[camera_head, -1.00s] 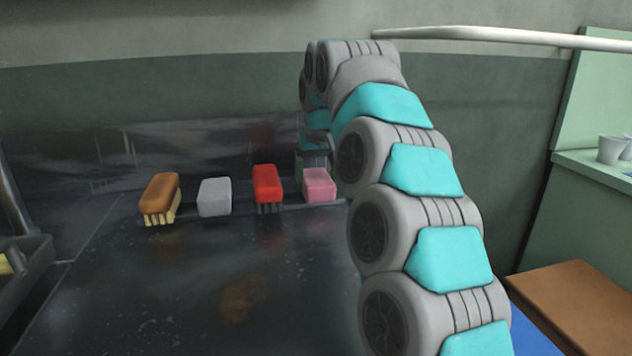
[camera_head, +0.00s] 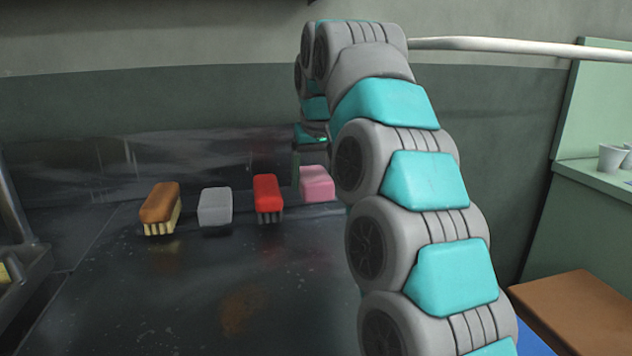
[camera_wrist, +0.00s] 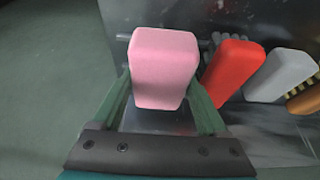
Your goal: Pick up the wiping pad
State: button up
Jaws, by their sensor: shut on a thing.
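The pink wiping pad (camera_head: 317,184) is a plain rounded block at the right end of a row on the dark metal counter. In the wrist view the pink pad (camera_wrist: 163,68) sits between the two green fingers of my gripper (camera_wrist: 165,90), which is shut on it from both sides. In the head view it sits slightly higher than the blocks beside it, seemingly just clear of the counter. My arm hides part of its right side, and most of my gripper is hidden there.
To the left stand a red brush (camera_head: 268,198), a grey block (camera_head: 215,206) and a brown brush (camera_head: 160,208) with pale bristles. A dark metal counter (camera_head: 200,290) is clear in front. A wall is behind. White cups (camera_head: 611,158) stand on a ledge at far right.

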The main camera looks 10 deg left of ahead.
jog(key=s+r+b, duration=0.1)
jog(key=s+b, duration=0.3)
jog(key=s, duration=0.9)
jog(key=shift+d+b, duration=0.25)
jog(key=shift+b, duration=0.05)
jog(key=shift+r, duration=0.1)
